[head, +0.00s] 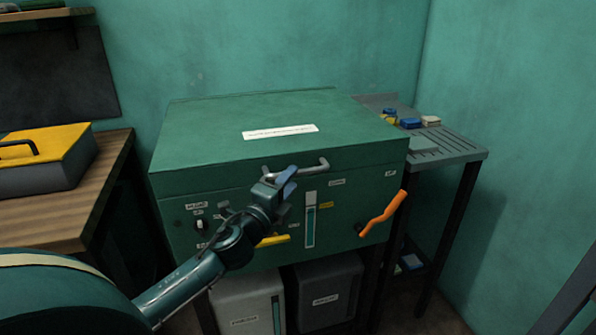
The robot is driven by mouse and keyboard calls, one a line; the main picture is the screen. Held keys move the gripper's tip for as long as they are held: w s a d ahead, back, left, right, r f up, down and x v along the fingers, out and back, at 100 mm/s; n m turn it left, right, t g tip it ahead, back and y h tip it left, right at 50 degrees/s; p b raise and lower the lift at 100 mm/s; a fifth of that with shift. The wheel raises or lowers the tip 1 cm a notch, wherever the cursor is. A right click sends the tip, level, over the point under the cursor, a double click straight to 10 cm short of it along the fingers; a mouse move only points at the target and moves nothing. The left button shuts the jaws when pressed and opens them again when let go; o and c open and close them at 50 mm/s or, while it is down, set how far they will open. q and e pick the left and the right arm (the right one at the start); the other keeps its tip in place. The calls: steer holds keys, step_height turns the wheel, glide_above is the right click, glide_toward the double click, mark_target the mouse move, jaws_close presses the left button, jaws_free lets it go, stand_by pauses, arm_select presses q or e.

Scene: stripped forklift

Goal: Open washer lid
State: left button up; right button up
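The washer is a green metal box with a flat lid (210,130) that lies shut on its body (180,215). A white label (280,131) is on the lid's top. A grey bar handle (318,166) sticks out from the lid's front edge. My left gripper (289,178) is at the left part of this handle, in front of the washer. Its blue-grey fingers overlap the handle in the picture; I cannot tell whether they hold it. The arm hides part of the front panel. My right gripper is not in view.
An orange crank (383,214) juts from the washer's front right. A yellow lever (272,240) is below my gripper. A slatted side table (455,146) with small items stands right. A wooden bench (108,165) with a yellow-lidded box (45,160) stands left. Bins (330,290) are below.

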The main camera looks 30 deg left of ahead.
arm_select(q)
steer(key=shift+w+a+r, duration=0.1)
steer(key=shift+w+r, duration=0.05)
steer(key=shift+w, duration=0.9)
steer(key=shift+w+r, duration=0.1)
steer(key=shift+w, duration=0.95)
jaws_close()
